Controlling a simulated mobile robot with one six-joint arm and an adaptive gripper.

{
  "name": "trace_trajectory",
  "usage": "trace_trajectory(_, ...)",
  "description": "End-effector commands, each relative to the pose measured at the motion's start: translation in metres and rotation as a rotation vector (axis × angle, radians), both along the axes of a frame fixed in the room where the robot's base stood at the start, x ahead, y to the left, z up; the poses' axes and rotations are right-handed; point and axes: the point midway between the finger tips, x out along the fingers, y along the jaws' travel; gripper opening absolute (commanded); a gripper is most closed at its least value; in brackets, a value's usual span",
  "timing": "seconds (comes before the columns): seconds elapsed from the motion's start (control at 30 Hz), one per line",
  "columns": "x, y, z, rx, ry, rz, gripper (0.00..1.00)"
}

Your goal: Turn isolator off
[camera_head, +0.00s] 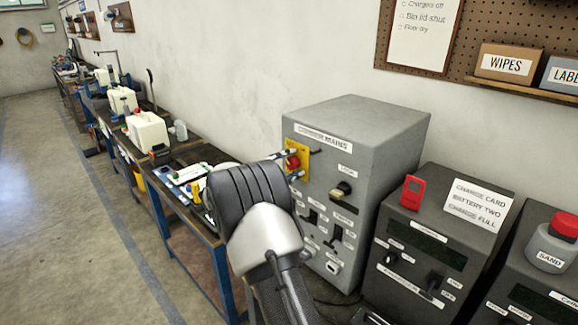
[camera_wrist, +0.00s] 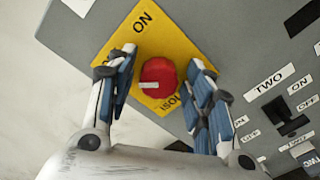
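The isolator is a red round knob (camera_wrist: 160,72) on a yellow plate (camera_wrist: 168,40) on the front of a grey cabinet. A white mark on the knob lies toward its lower left in the wrist view. "ON" is readable at the plate's top; "ISO..." is partly covered. In the head view the red knob (camera_head: 292,162) shows beside my fingertips. My gripper (camera_wrist: 162,58) is open, with one blue-and-white finger on each side of the knob. Small gaps seem to show between fingers and knob; I cannot tell whether either touches. It also shows in the head view (camera_head: 290,167).
The grey cabinet (camera_head: 385,140) has switches and another knob (camera_head: 342,190) close by. Dark charger boxes (camera_head: 455,250) stand to its right, one carrying a red tag (camera_head: 412,192). A workbench with bottles and tools runs along the wall at left. The floor (camera_head: 60,230) at left is clear.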

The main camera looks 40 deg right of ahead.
Motion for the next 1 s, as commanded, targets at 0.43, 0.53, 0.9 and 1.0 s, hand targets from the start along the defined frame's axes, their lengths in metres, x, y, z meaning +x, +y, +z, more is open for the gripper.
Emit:
trace_trajectory(0.43,0.000,0.005,0.000,0.000,-0.001,0.002,0.54)
trace_trajectory(0.53,0.000,0.019,0.000,0.000,0.000,0.004,0.54)
trace_trajectory(0.9,-0.006,0.094,0.000,0.000,-0.001,0.004,0.54)
trace_trajectory(1.0,-0.008,0.108,0.000,0.000,-0.001,0.001,0.54)
